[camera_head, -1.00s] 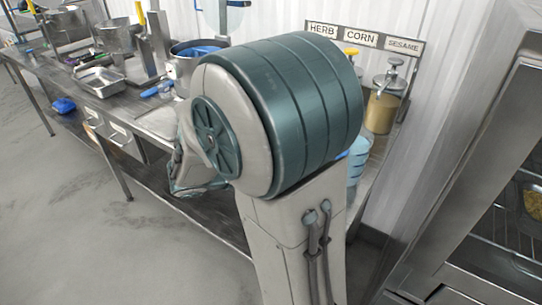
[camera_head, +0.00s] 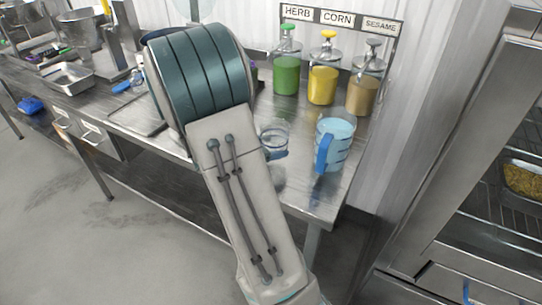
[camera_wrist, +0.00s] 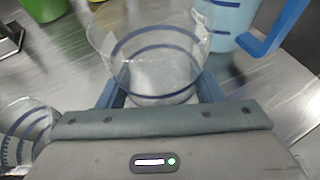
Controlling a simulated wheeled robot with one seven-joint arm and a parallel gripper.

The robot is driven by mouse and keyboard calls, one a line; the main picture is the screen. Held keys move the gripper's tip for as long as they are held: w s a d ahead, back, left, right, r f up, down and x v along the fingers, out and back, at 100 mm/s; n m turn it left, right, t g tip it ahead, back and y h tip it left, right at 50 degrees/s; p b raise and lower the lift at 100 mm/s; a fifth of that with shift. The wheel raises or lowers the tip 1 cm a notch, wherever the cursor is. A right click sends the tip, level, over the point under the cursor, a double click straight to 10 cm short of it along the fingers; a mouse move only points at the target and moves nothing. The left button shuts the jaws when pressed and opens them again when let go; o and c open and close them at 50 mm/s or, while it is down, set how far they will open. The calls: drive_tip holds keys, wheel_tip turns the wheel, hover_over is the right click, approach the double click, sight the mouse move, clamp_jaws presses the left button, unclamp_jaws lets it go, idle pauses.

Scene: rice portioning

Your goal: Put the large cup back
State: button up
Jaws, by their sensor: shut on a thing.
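A clear cup with blue bands (camera_wrist: 155,55) is between the blue fingers of my gripper (camera_wrist: 160,92) in the wrist view. The fingers are shut on it, one on each side. It looks larger than the other clear cup (camera_wrist: 25,130), which has blue marks and is cut off at the left edge. In the head view the held cup (camera_head: 274,136) shows beside my arm, over the right part of the steel table. It looks upright. I cannot tell whether its base touches the table. My arm hides most of my gripper in the head view.
A pitcher of light blue liquid with a blue handle (camera_head: 335,143) stands close to the right of the held cup. Green (camera_head: 287,72), yellow (camera_head: 323,80) and tan (camera_head: 364,92) dispensers stand behind under labels. Bare steel table (camera_head: 315,195) lies in front of the pitcher.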

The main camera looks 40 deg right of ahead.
drive_tip(key=shift+f, duration=1.8)
drive_tip(key=shift+f, duration=0.2)
drive_tip(key=o, duration=1.2)
drive_tip(key=shift+c, duration=0.2)
drive_tip(key=shift+r, duration=0.1)
